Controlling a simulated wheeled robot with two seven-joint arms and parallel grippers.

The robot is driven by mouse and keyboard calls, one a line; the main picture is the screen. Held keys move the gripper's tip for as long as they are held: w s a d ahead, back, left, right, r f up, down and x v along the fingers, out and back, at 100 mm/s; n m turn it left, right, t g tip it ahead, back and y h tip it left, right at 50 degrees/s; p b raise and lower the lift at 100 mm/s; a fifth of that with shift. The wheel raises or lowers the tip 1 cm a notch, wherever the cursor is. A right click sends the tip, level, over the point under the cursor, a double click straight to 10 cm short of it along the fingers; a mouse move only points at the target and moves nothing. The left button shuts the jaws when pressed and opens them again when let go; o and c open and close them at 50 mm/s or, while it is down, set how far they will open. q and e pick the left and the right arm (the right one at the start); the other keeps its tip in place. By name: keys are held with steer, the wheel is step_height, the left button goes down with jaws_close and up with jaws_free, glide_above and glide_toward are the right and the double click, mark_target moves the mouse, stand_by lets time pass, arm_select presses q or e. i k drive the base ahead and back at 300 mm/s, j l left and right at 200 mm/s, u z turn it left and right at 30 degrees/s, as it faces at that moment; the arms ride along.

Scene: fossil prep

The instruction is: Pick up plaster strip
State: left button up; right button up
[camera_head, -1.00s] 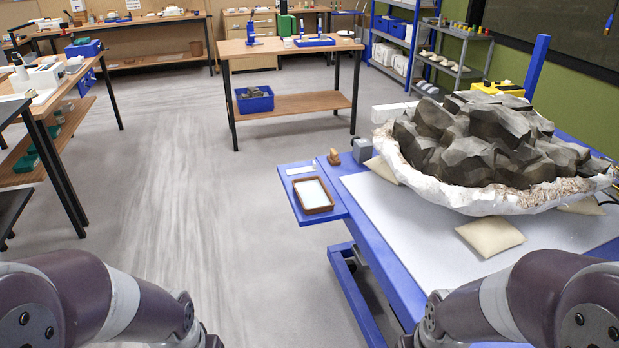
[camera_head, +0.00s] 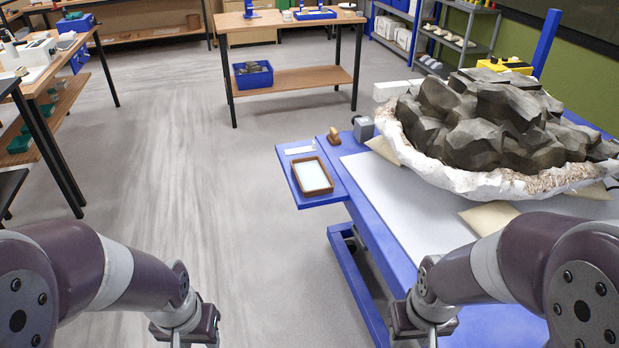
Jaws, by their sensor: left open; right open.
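A small flat white strip (camera_head: 300,150), likely the plaster strip, lies on the blue side shelf (camera_head: 322,199) of the blue work table. It lies just beyond a brown-rimmed tray (camera_head: 328,174) with a pale, flat surface inside. Both of my arms reach in from the bottom corners. My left wrist is low at the left, over the floor. My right wrist is low near the front of the blue table. The fingers of both grippers are below the frame edge. Neither arm is near the strip.
A large grey rock mass (camera_head: 485,125) in a white plaster jacket (camera_head: 455,178) fills the right of the blue table (camera_head: 376,218). A wooden-handled tool (camera_head: 334,136) and a grey block (camera_head: 363,128) stand by the shelf. The floor left of the table is clear.

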mark_target(307, 149)
steer(key=i+j+z, duration=0.1)
steer(key=i+j, duration=0.35)
steer(key=i, duration=0.4)
steer(key=i+j+z, duration=0.1)
steer(key=i+j, duration=0.45)
steer(key=i, duration=0.3)
steer(key=i+j+z, duration=0.1)
steer(key=i+j, duration=0.5)
steer(key=i, duration=0.2)
steer(key=i+j+z, duration=0.1)
steer(key=i+j, duration=0.55)
steer(key=i, duration=0.15)
